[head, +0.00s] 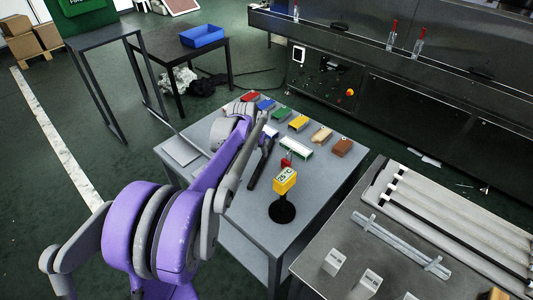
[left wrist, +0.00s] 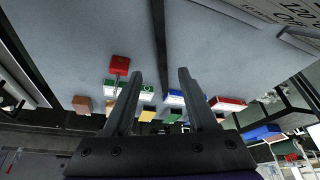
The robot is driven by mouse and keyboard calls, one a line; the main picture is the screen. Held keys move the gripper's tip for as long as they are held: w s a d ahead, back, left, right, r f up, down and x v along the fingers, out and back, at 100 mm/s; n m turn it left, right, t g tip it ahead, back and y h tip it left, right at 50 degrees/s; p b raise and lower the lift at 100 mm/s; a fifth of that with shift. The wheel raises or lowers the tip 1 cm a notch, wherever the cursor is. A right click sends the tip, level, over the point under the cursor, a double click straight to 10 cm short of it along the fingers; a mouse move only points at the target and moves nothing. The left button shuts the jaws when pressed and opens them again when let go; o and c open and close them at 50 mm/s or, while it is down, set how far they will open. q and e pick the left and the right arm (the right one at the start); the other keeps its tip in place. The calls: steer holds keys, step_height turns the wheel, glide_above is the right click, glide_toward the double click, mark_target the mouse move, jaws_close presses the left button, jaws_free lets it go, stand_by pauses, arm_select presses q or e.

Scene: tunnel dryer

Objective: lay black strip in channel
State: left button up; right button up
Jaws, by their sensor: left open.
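The black strip (left wrist: 160,40) shows in the left wrist view as a long dark bar on the grey table. It runs from the top edge down toward the gap between my fingers. My left gripper (left wrist: 155,75) is open, with one finger on each side of the strip's line. I cannot tell its height above the strip. My right gripper does not show.
A yellow display (head: 285,181) on a black round stand is close to the right of my left gripper. Several coloured blocks (head: 298,123) line the table's far side. A metal bar (head: 400,243) and white blocks (head: 334,261) occupy the right-hand table.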

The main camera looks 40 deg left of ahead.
arm_select(q)
glide_toward(261, 163)
steer(key=shift+x, duration=1.2)
steer(key=shift+b+x, duration=0.35)
steer(key=shift+x, duration=2.75)
jaws_close()
